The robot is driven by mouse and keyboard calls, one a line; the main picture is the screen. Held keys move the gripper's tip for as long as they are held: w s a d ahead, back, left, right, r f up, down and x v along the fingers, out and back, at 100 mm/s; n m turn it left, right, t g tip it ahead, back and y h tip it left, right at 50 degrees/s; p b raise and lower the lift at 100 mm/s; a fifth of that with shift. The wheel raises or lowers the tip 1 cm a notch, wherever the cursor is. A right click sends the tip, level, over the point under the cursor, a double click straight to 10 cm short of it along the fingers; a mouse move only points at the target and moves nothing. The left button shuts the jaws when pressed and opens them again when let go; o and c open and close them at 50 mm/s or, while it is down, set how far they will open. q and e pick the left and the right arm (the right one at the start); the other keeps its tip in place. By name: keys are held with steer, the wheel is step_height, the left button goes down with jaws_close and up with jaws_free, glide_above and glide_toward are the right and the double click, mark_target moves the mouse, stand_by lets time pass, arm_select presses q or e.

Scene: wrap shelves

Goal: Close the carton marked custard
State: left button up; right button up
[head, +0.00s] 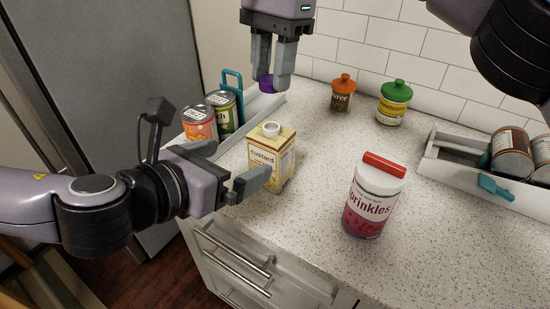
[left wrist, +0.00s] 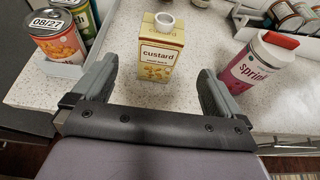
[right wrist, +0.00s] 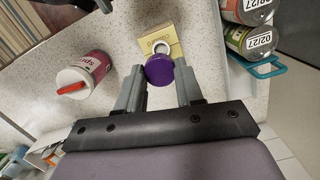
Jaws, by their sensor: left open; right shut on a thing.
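The custard carton (head: 271,160) stands upright on the counter, yellow, with a white open spout (head: 271,128) on top. It also shows in the left wrist view (left wrist: 160,55), between and beyond the fingers. My right gripper (head: 272,78) is above and behind the carton, shut on a purple cap (head: 266,83). In the right wrist view the purple cap (right wrist: 160,68) appears between the fingertips, just beside the spout and apart from it.
A sprinkles jar (head: 370,200) with a red lid stands right of the carton. Cans (head: 199,122) sit in a rack at the left. An orange-lidded jar (head: 342,95) and a green-lidded jar (head: 393,105) stand at the back. A white tray (head: 455,170) with cans is at the right.

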arm_select(q)
steer(key=shift+x, duration=5.95)
steer(key=shift+c, duration=0.3)
steer(key=c, duration=1.4)
steer(key=shift+o, duration=0.2)
arm_select(e)
glide_above(270, 127)
steer(key=shift+w+d+f, duration=0.1)
steer(key=shift+f, duration=1.15)
steer(key=shift+w+d+f, duration=0.1)
steer(key=shift+f, duration=1.15)
steer(key=shift+f, duration=0.9)
steer(key=shift+f, duration=0.5)
